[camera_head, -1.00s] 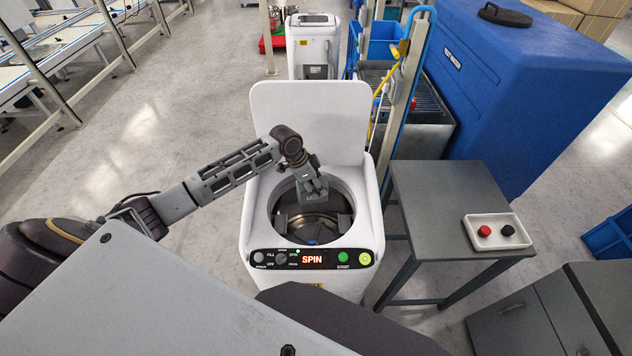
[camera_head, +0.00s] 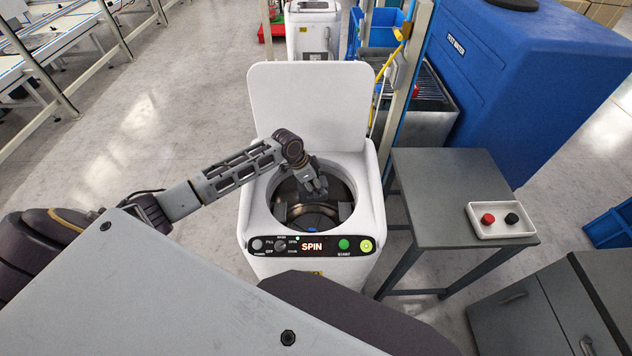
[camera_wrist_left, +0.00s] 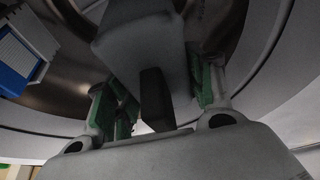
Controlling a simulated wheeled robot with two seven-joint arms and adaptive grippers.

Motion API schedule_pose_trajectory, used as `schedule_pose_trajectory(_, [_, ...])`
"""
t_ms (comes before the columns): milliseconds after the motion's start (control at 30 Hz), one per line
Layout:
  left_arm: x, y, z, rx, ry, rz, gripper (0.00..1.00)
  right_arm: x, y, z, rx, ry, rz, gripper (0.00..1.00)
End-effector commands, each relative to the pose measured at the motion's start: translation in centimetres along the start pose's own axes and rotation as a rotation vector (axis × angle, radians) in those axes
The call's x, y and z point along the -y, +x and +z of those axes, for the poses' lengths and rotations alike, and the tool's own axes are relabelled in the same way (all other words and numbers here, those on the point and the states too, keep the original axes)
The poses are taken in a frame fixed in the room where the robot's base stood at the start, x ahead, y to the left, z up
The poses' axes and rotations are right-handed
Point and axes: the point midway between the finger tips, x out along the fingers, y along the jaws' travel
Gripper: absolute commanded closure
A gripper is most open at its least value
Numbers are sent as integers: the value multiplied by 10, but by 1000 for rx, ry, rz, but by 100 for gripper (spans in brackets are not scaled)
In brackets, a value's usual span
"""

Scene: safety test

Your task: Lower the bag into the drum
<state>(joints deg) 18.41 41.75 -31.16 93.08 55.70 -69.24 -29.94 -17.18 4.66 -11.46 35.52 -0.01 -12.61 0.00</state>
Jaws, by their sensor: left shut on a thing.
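The white top-loading machine (camera_head: 257,190) stands in the middle of the head view with its lid (camera_head: 310,105) raised. Its panel display (camera_head: 312,246) reads SPIN in red. The round metal drum (camera_head: 318,219) is open at the top. My left gripper (camera_head: 314,190) reaches down into the opening. In the left wrist view, this gripper (camera_wrist_left: 155,92), with green finger pads, is shut on a dark strap-like part of a grey block-shaped thing, which I take to be the bag (camera_wrist_left: 138,38). Most of the bag is hidden by the gripper in the head view. My right gripper is not in view.
A blue and white item (camera_wrist_left: 22,52) shows inside the drum. Floor left of the machine is clear.

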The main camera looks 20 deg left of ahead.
Motion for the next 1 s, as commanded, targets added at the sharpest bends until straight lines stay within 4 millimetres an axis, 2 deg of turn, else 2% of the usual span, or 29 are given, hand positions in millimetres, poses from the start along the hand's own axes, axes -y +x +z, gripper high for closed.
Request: schedule_pose_trajectory(1000, [0,68,28,-1,0,-1,89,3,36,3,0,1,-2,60])
